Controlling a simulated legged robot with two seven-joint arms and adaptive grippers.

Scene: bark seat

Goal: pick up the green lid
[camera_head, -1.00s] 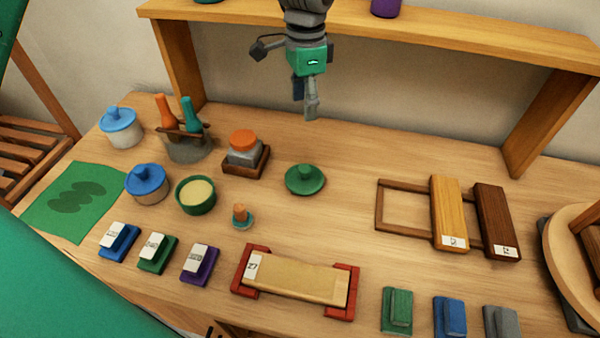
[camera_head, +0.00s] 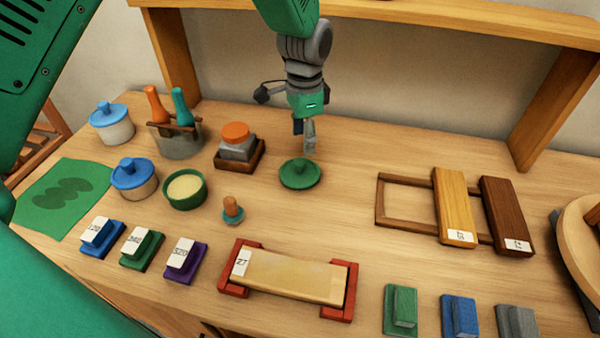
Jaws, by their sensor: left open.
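My right gripper is not in view.
A green bowl (camera_head: 185,189) with pale contents stands left of the lid. A small peg (camera_head: 232,209) stands in front-left. A wooden frame (camera_head: 384,202) lies right. A shelf (camera_head: 400,22) spans the back.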

